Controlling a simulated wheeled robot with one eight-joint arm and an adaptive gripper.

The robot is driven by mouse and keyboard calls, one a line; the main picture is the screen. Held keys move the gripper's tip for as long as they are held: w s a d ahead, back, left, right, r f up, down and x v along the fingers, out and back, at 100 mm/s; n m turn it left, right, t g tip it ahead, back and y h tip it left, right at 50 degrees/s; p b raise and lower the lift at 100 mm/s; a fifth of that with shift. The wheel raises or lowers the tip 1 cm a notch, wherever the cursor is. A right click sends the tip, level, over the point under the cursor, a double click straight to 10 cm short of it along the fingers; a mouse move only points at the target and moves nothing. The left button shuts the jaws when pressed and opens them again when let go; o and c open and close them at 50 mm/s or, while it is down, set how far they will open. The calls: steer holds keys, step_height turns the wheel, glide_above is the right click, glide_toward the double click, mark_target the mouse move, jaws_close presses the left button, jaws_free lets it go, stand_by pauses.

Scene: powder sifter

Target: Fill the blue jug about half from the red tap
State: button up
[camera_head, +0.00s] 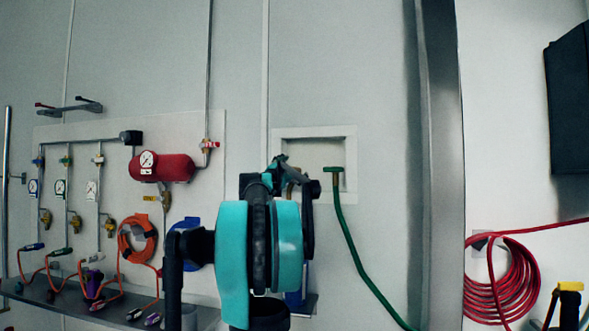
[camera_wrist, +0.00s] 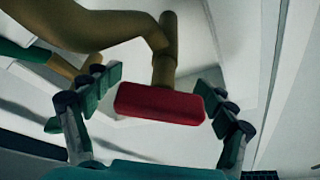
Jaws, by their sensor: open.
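The red tap handle (camera_wrist: 158,104) is a short red bar on a brass stem, and shows large in the wrist view. The curved brass tap body (camera_wrist: 85,32) runs behind it. My gripper (camera_wrist: 162,88) is open, with one finger on each side of the red handle and gaps on both sides. In the head view my arm hides the red handle; a bit of brass (camera_head: 291,188) shows beside it. A blue object (camera_head: 293,300) stands low behind my arm below the tap, mostly hidden; I cannot tell whether it is the jug.
A green tap handle (camera_head: 334,170) with a green hose (camera_head: 358,252) is right of the red tap in a wall recess (camera_head: 345,140). Left are a red tank (camera_head: 172,168), gauges and an orange hose coil (camera_head: 152,240) above a metal shelf. A steel post (camera_head: 440,200) stands right.

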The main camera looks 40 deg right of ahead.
mark_target(291, 170)
steer(key=v, duration=1.2)
stand_by(0.6)
steer(key=v, duration=0.9)
steer(key=x, duration=1.7)
steer(key=shift+d, duration=0.1)
steer(key=c, duration=1.2)
